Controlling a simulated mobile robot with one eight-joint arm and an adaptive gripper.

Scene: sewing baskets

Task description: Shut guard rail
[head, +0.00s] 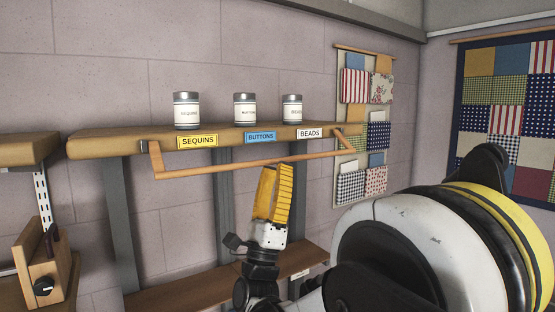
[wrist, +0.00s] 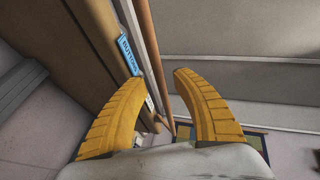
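The guard rail (head: 215,170) is a thin wooden bar on two short side arms in front of the upper shelf (head: 100,148). It hangs lowered and swung outward, below the shelf's front edge. My gripper (head: 275,168) is under the rail's middle, pointing up, with its yellow fingertips at about rail height. In the wrist view the fingers of my gripper (wrist: 162,79) are spread apart, and the rail (wrist: 146,35) runs through the gap seen between them. I cannot tell whether they touch it.
Three lidded jars, sequins (head: 187,112), buttons (head: 245,111) and beads (head: 292,110), stand on the shelf above their labels. A lower shelf (head: 190,288) is beneath. A wooden box (head: 38,262) stands at the left. Fabric pockets (head: 352,187) hang right of the rail.

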